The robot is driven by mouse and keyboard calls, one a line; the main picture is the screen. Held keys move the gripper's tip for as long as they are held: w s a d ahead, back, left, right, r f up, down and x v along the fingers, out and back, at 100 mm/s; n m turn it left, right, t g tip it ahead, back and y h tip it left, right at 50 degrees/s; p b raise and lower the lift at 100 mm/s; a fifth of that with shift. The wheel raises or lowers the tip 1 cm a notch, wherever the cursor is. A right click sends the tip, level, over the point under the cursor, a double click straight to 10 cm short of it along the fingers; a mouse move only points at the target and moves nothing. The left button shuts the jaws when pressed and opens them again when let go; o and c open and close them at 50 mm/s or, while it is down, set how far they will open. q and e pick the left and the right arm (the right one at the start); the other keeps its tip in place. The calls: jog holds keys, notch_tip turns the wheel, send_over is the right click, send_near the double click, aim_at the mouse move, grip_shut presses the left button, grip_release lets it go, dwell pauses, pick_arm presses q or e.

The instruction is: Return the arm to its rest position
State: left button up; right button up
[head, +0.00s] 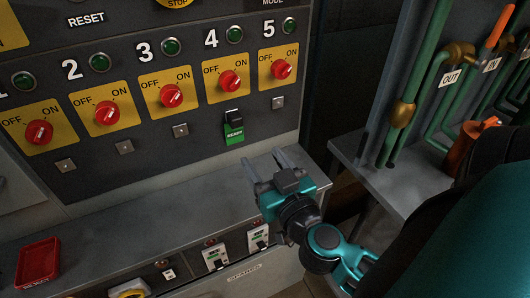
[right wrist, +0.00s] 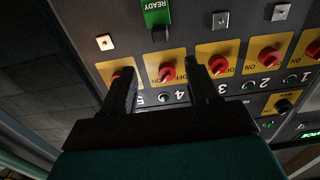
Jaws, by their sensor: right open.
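My right gripper (head: 264,166) is open and empty in the head view. It is over the grey ledge (head: 150,215) at the foot of the control panel (head: 240,150), below and right of the green READY tag (head: 233,132). The arm comes in from the lower right. In the right wrist view the two dark fingers (right wrist: 160,75) stand apart with nothing between them. The panel shows upside down beyond them, with the READY tag (right wrist: 157,14) at the top. My left gripper is not in view.
The panel carries several red OFF/ON knobs (head: 229,81) and green lamps. A red tray (head: 38,265) is on the ledge at the lower left. Switches (head: 215,257) line the ledge's front. A grey shelf with green pipes (head: 402,120) stands at the right, near my arm.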

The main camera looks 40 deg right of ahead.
dwell(0.8)
jog(key=a+f+n+g+y, duration=0.1)
jog(key=a+f+n+y, duration=0.4)
jog(key=a+f+y, duration=0.3)
jog(key=s+f+g+h, duration=0.1)
jog(key=s+f+g, duration=0.1)
jog(key=f, duration=0.4)
jog(key=s+a+f+g+h, duration=0.1)
jog(key=s+f+g, duration=0.2)
jog(key=f, duration=0.3)
jog(key=shift+a+f+g, duration=0.25)
jog(key=shift+g, duration=0.15)
jog(key=shift+s+r, duration=0.1)
